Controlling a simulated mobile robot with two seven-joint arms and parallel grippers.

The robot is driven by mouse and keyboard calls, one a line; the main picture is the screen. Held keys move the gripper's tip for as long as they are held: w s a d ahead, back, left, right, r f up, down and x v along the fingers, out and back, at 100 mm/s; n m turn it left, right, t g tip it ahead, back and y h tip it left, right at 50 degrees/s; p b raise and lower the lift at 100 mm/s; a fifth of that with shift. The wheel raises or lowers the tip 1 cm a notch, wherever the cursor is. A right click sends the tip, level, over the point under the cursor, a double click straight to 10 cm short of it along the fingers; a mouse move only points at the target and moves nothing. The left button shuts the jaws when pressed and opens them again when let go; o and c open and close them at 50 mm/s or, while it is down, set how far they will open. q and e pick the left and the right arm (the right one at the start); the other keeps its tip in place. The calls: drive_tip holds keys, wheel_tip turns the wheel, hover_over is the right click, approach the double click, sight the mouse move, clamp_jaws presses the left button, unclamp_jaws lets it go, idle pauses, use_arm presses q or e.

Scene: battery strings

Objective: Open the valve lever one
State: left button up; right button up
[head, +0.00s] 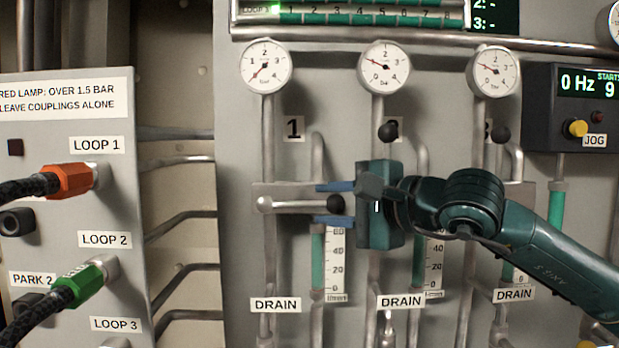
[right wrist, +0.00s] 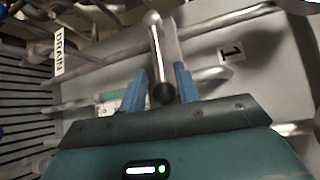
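Valve lever one (head: 298,205) is a grey metal bar with a black ball knob, below the "1" label (head: 293,127). It lies level, from its pivot at the left to the knob at the right. My right gripper (head: 325,204) comes in from the right with its blue fingers above and below the knob end. In the right wrist view the lever (right wrist: 158,50) runs between the fingers of the gripper (right wrist: 160,72), with the knob between them and narrow gaps showing on both sides. The fingers are open. My left gripper is out of view.
Two more levers with black knobs stand upright to the right, the nearer one at valve two (head: 388,132). Gauges (head: 265,67), pipes and flow tubes (head: 335,262) crowd the panel. A side panel (head: 110,200) at left holds orange (head: 68,181) and green (head: 80,285) couplings.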

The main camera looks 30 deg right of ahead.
sight(313, 204)
drive_tip(key=shift+p+x, duration=1.15)
drive_tip(key=shift+x, duration=1.2)
drive_tip(key=shift+c, duration=0.2)
clamp_jaws()
